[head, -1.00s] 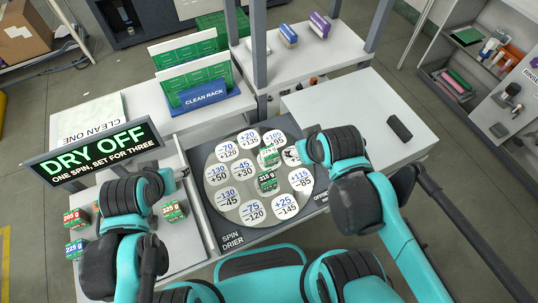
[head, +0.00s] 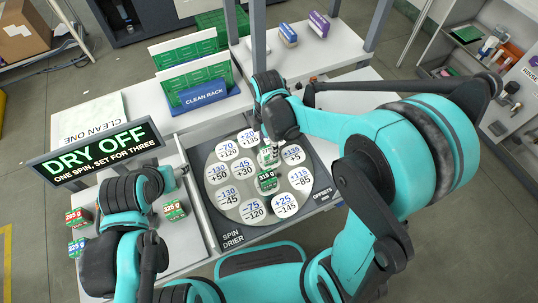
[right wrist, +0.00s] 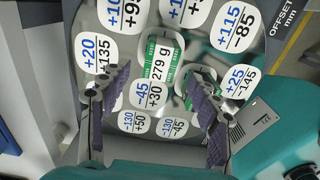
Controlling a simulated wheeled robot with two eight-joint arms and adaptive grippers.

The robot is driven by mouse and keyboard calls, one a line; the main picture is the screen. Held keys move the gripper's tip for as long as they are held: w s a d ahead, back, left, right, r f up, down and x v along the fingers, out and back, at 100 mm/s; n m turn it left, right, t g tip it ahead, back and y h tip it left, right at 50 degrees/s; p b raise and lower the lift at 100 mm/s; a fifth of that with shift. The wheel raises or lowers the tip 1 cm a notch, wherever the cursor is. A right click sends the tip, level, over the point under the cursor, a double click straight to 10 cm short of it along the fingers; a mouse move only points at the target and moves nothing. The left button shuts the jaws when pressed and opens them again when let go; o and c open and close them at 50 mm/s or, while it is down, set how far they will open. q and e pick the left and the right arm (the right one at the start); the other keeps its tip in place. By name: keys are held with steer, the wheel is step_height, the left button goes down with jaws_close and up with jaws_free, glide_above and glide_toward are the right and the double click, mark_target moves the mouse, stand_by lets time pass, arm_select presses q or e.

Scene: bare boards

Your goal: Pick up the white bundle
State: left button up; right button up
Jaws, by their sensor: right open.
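No bundle is plainly all white. The palest is a bundle marked 279 g (head: 267,158), with a white label face and green sides, lying on the round disk of the spin drier (head: 236,232). My right gripper (head: 271,143) is open just above it, and the arm hides part of it. In the right wrist view the 279 g bundle (right wrist: 158,65) shows between and beyond the two spread fingers (right wrist: 157,80). A green bundle marked 215 g (head: 267,181) lies nearer the disk's middle. My left gripper (head: 182,172) is by the drier's left edge; its jaws are unclear.
Bundles marked 225 g (head: 174,210), 205 g (head: 77,217) and one more (head: 77,247) are on the left table. A clean rack (head: 205,97) stands behind the drier. The DRY OFF sign (head: 93,152) stands left. The right-hand table is largely hidden by my arm.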

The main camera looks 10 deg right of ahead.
steer(key=f+b, duration=0.1)
steer(key=f, duration=0.1)
steer(key=f+b, duration=0.1)
steer(key=f, duration=0.1)
steer(key=shift+d+f, duration=0.2)
steer(key=shift+f, duration=0.6)
steer(key=shift+r, duration=0.1)
steer(key=shift+c, duration=0.6)
jaws_close()
